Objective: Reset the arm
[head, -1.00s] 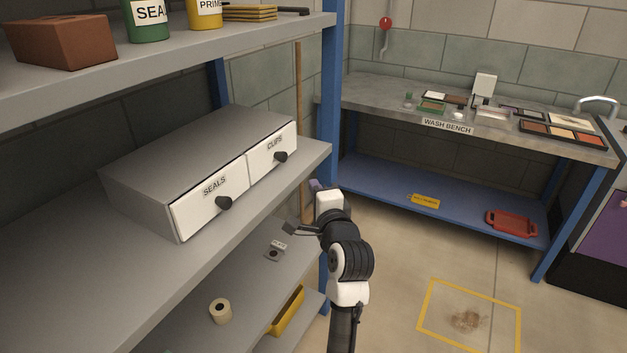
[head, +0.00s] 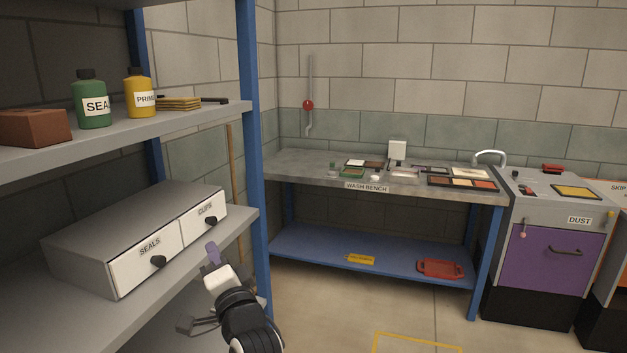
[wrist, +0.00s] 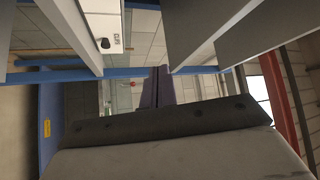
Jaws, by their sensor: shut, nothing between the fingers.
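My gripper (head: 211,247) is shut and empty, with its purple-grey fingers pressed together. In the head view it is at the lower left, just below the knob of the CLIPS drawer (head: 190,229) in the picture. I cannot tell whether it touches the shelf edge behind it. My arm runs down from it to the bottom edge. In the wrist view the closed fingers (wrist: 158,86) point away between shelf edges. The CLIPS drawer front (wrist: 105,22) shows there at the top left.
A grey shelf unit with a blue post (head: 253,150) stands close at the left. The SEALS drawer (head: 147,259) is shut. The wash bench (head: 300,169) is behind, with a red tray (head: 439,268) on its lower shelf. The dust cabinet (head: 548,258) is at the right. Some floor is clear.

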